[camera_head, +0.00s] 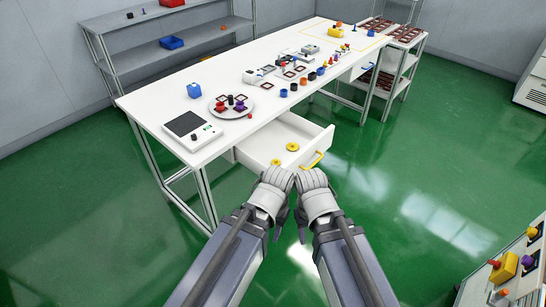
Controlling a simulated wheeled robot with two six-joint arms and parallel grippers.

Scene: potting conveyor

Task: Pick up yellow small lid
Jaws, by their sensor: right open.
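An open white drawer (262,144) juts from the front of the long white table and has a yellow handle (316,160). Inside it lie two round yellow lids: one nearer the back right (292,147) and a smaller-looking one nearer the front left (276,162). My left gripper (279,178) is just in front of the drawer, close below the front-left lid; its jaws are too small to judge. My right gripper (311,179) is beside it, below the handle, open. I see nothing held in either gripper.
Grey shelves (150,50) stand behind. A side bench (520,275) with coloured items is at lower right. Green floor right of the drawer is clear.

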